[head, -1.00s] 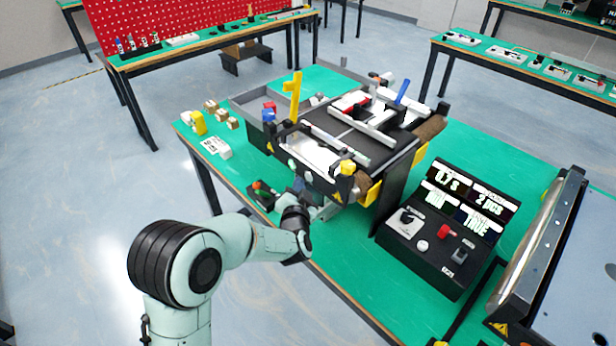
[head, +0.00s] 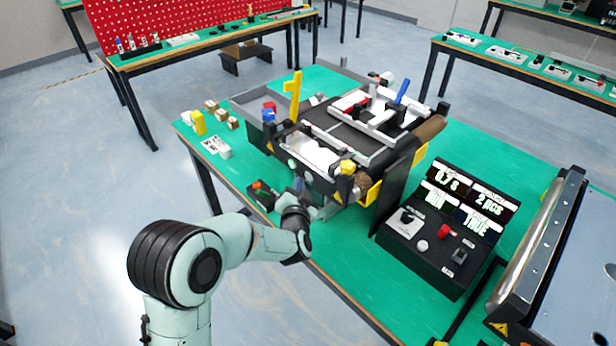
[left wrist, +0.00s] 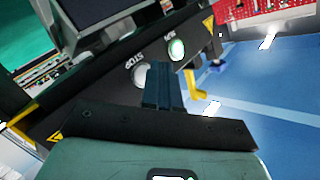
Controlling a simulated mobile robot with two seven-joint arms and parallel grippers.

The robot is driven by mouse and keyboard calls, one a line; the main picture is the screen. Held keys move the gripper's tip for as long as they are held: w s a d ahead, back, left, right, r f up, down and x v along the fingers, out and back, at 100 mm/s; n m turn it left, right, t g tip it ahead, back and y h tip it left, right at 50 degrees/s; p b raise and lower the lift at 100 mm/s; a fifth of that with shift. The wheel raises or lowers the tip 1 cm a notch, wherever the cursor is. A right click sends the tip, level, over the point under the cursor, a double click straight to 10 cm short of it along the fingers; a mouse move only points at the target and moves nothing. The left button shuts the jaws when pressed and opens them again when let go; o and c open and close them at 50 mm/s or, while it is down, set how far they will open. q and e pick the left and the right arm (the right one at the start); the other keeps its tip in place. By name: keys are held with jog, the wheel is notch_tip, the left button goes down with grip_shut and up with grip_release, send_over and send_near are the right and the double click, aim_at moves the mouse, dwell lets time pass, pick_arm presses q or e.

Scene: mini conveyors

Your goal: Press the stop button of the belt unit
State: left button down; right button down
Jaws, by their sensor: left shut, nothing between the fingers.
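The belt unit (head: 393,163) stands on the green table, with a dark belt and light rails on top. In the left wrist view its dark side panel (left wrist: 105,92) carries a pale round button (left wrist: 140,77) beside the upside-down label STOP. A pale green button (left wrist: 176,50) sits farther right, by another label. My left gripper (head: 299,187) is at the unit's near side. In the left wrist view its shut, empty fingers (left wrist: 160,70) point at the panel, just right of the stop button and partly over its edge. I cannot tell whether they touch it. My right gripper is not in view.
A black control box (head: 425,262) with displays and a red knob stands right of the unit. A metal-topped unit (head: 550,270) is at the far right. Small wooden blocks (head: 211,105) and a yellow piece (head: 198,122) lie at the table's left end.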

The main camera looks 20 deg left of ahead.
pick_arm(q)
jog(key=shift+w, duration=0.1)
dwell(0.5)
jog(key=shift+w+d, duration=0.2)
jog(key=shift+w, duration=0.15)
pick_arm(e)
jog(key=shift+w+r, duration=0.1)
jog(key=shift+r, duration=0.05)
pick_arm(q)
jog(key=shift+w+d, duration=0.15)
jog(key=shift+w, duration=0.2)
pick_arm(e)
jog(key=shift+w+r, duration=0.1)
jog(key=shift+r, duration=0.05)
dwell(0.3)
pick_arm(q)
jog(key=shift+s, duration=0.1)
jog(key=shift+s+a, duration=0.3)
jog(key=shift+s, duration=0.4)
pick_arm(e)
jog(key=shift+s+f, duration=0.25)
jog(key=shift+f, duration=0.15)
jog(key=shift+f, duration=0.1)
